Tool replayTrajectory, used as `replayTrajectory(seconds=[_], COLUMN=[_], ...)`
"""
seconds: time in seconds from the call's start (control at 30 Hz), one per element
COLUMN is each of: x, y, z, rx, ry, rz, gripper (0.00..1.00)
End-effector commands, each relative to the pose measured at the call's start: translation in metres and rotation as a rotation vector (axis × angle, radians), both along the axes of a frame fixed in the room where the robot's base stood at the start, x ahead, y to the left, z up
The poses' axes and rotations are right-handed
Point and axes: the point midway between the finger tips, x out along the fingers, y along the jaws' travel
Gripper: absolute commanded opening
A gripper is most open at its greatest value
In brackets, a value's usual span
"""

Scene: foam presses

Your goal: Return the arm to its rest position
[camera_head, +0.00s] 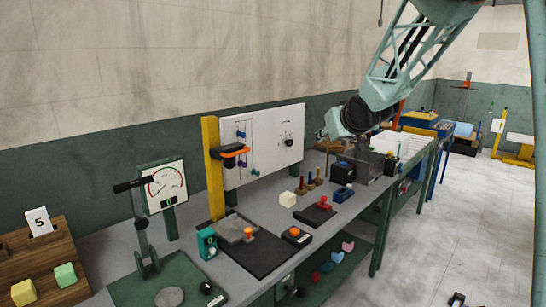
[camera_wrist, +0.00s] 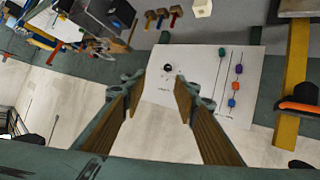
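My arm reaches in from the top right of the head view, in front of the back wall and above the far half of the workbench (camera_head: 178,248). My gripper shows only in small part at the end of the wrist in the head view. In the wrist view my gripper (camera_wrist: 160,88) has its two fingers apart with nothing between them. The fingers point towards a white panel (camera_wrist: 200,62) with a dark knob and coloured sliders, which appears upside down there. The panel (camera_head: 262,155) also stands at the back of the bench in the head view, left of my wrist.
A yellow post (camera_head: 213,170) with an orange-handled press stands beside the panel. A gauge (camera_head: 163,187), a lever press (camera_head: 143,240), a cream cube (camera_head: 288,199) and a red stamp (camera_head: 323,204) are on the bench. Open floor (camera_head: 440,230) lies to the right.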

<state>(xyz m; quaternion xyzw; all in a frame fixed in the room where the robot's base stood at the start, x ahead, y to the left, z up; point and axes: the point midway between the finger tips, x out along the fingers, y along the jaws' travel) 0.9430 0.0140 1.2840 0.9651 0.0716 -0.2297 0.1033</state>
Motion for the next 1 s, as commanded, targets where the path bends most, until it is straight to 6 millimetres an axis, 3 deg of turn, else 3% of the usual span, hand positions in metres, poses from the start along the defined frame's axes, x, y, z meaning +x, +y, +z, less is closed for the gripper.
replayTrajectory(seconds=[0.53,1.0], x=[-0.121,-0.239], y=[-0.03,-0.045], z=[0.025,0.027], rx=[-0.02,-0.018], ry=[0.134,0.265], rz=[-0.114,-0.189], gripper=[0.28,0.28])
